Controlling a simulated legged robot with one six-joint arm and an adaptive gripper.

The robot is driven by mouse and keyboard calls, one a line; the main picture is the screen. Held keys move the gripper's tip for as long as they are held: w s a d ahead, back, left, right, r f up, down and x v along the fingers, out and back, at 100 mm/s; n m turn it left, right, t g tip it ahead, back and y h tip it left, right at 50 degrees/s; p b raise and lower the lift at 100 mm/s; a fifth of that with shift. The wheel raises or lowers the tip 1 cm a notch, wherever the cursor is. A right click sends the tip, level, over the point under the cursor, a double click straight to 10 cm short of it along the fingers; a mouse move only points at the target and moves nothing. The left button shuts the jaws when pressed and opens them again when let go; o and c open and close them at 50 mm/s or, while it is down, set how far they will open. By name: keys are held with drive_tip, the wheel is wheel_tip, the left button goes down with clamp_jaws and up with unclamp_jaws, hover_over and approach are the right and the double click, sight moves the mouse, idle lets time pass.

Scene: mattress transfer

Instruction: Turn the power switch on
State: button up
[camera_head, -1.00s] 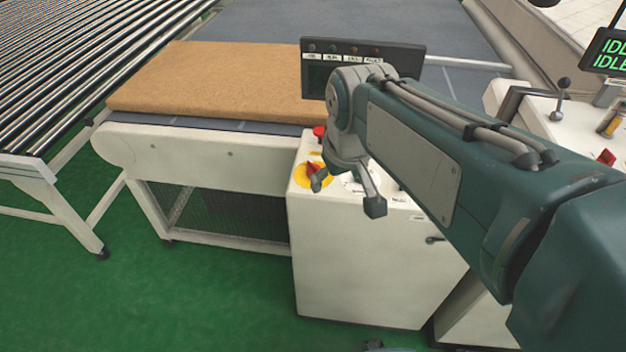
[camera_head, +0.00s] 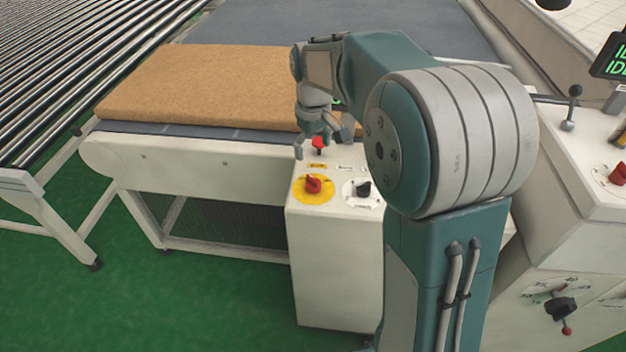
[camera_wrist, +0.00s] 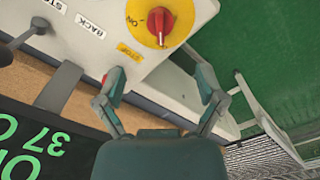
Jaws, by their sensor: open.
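The rotary switch, a red knob on a yellow disc (camera_head: 313,187), sits on top of the white control box (camera_head: 335,265). In the wrist view, the red knob (camera_wrist: 160,22) is at the top centre. Its bar runs up and down in that picture, with an "ON" mark to its left. My gripper (camera_head: 322,143) is open and empty behind the switch, its fingers around or above a red button (camera_head: 319,144); I cannot tell if they touch it. In the wrist view, my gripper's spread fingers (camera_wrist: 160,76) are apart from the knob.
A black knob (camera_head: 363,188) on a white disc is right of the switch. A brown mattress (camera_head: 200,85) lies on the conveyor behind. Another white console (camera_head: 570,190) with levers stands at right. A black display (camera_wrist: 35,150) is close to my gripper. Green floor is clear at front left.

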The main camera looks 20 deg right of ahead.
sight(313, 178)
wheel_tip(313, 178, down, 10)
drive_tip(key=shift+f, duration=0.25)
idle(0.3)
drive_tip(key=c, duration=1.2)
